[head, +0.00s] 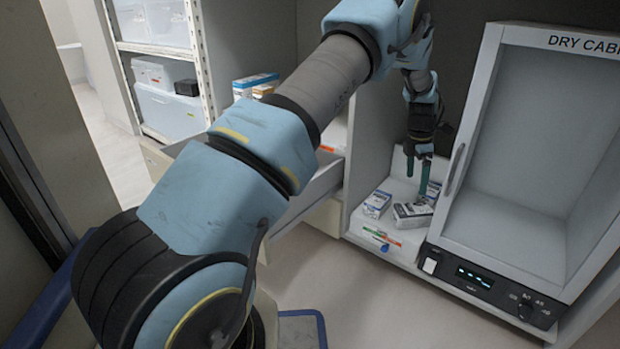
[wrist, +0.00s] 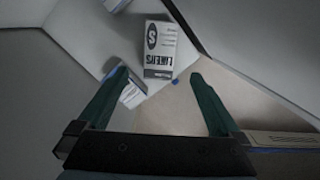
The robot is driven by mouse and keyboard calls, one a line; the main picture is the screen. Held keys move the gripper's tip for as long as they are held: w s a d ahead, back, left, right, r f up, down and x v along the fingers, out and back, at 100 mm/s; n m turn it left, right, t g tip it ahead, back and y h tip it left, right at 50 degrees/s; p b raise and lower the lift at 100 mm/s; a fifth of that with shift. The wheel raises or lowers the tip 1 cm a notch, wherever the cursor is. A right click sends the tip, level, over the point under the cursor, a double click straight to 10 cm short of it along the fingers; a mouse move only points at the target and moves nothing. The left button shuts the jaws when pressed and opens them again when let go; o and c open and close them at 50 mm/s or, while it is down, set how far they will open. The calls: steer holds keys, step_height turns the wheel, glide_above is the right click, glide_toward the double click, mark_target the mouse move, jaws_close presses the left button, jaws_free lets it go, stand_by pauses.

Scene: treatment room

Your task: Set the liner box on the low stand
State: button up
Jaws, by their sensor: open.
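The liner box (wrist: 158,52), white and grey with "LINERS" and a large "S" on it, lies on a pale shelf surface in the wrist view. In the head view, the box (head: 411,215) just below my gripper appears to be the same one. My gripper (head: 416,186) points down above it, open and empty. In the wrist view, the box lies beyond and between the green fingertips of my gripper (wrist: 159,76), not held. I cannot pick out the low stand with certainty in either view.
Another small box (head: 377,204) lies left of the liner box. The glass-fronted dry cabinet (head: 540,180) stands close on the right, and a grey wall is behind. An open drawer (head: 318,185) juts out on the left. Floor (head: 370,300) is clear in front.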

steer(key=s+a+r+m+t, duration=0.1)
steer(key=a+r+m, duration=0.35)
steer(key=a, duration=0.75)
steer(key=s+a+r+m, duration=0.1)
steer(key=a+r+m, duration=0.4)
steer(key=a, duration=0.7)
steer(key=s+a+r+m+y, duration=0.1)
steer(key=s+a+r+m, duration=0.2)
steer(key=s+a+m, duration=0.7)
steer(key=s+a, duration=0.7)
steer(key=a, duration=0.2)
steer(key=shift+s+a+r+t, duration=0.15)
steer(key=shift+s+r+t, duration=0.05)
steer(key=shift+s+t, duration=0.1)
step_height(320, 180, up, 48)
steer(key=p, duration=4.7)
steer(key=shift+f+p, duration=0.2)
steer(key=shift+p, duration=0.15)
steer(key=shift+f, duration=0.15)
steer(key=shift+c, duration=0.2)
